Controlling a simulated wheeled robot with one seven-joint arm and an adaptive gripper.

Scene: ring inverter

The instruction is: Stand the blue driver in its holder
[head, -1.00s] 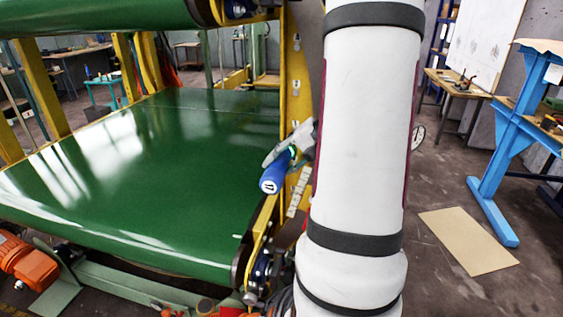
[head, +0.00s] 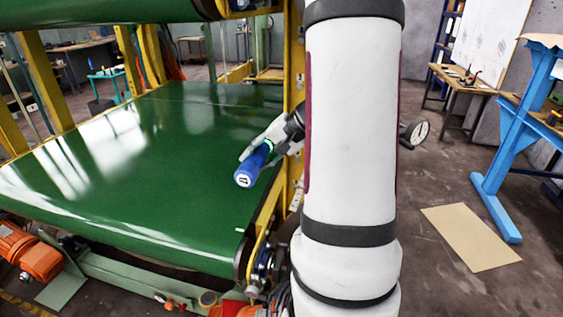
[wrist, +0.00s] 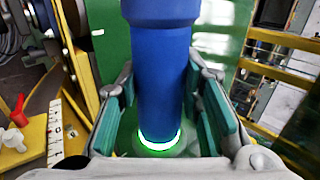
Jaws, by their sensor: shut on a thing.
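The blue driver (head: 250,170) is a thick blue cylinder with a white-marked end face. It is held tilted above the right part of the green conveyor belt. My gripper (head: 264,145) is shut on it, with the marked end sticking out toward the camera. In the wrist view the driver (wrist: 162,85) stands between the green finger pads of my gripper (wrist: 165,112), with a glowing white-green ring at its lower end. I cannot make out the driver's holder for certain in either view. My own arm hides part of the area to the right of the belt.
The green belt (head: 130,180) is bare, and a yellow frame post (head: 292,60) stands close behind my gripper. A white strip with dark marks (wrist: 56,132) and a red knob (wrist: 20,108) show at the wrist view's left. A blue stand (head: 500,150) is at right.

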